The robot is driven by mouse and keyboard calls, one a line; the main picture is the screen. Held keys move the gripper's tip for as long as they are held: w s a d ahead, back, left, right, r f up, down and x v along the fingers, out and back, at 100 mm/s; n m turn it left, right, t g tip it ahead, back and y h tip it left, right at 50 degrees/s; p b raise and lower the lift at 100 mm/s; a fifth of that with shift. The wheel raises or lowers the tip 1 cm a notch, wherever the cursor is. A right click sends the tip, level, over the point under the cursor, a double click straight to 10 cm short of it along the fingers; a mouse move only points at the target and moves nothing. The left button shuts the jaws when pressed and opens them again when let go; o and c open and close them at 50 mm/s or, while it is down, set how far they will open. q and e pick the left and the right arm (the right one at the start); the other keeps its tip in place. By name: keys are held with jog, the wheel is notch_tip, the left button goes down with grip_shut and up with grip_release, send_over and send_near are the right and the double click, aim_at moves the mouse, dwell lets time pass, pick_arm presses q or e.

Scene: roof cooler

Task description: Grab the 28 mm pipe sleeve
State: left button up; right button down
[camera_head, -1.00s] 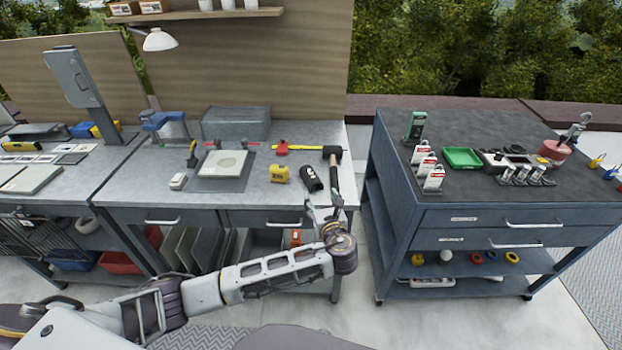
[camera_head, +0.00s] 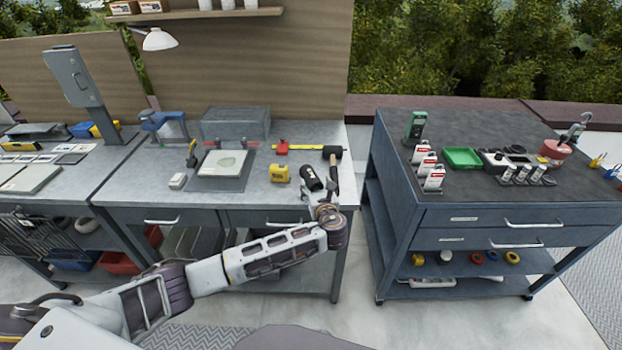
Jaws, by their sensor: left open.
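A short black cylinder (camera_head: 310,176), which looks like the pipe sleeve, lies tilted on the grey workbench near its front right corner. Its size mark is too small to read. My left gripper (camera_head: 316,190) is open, just in front of the cylinder's near end, with its fingers partly overlapping it in the picture. I cannot tell whether they touch it. My right gripper is not in view.
A yellow tape measure (camera_head: 280,173) lies left of the cylinder and a black-headed hammer (camera_head: 332,154) close to its right. A dark tool cart (camera_head: 480,215) stands to the right across a gap.

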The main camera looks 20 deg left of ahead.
aim_at(313, 177)
pick_arm(q)
jog(key=shift+w+a, duration=0.1)
jog(key=shift+w, duration=0.15)
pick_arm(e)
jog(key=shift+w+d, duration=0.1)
pick_arm(q)
jog(key=shift+x, duration=2.75)
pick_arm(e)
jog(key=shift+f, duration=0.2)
pick_arm(q)
jog(key=c, duration=0.9)
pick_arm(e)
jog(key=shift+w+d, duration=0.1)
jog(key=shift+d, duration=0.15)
pick_arm(q)
jog(key=shift+o, duration=0.2)
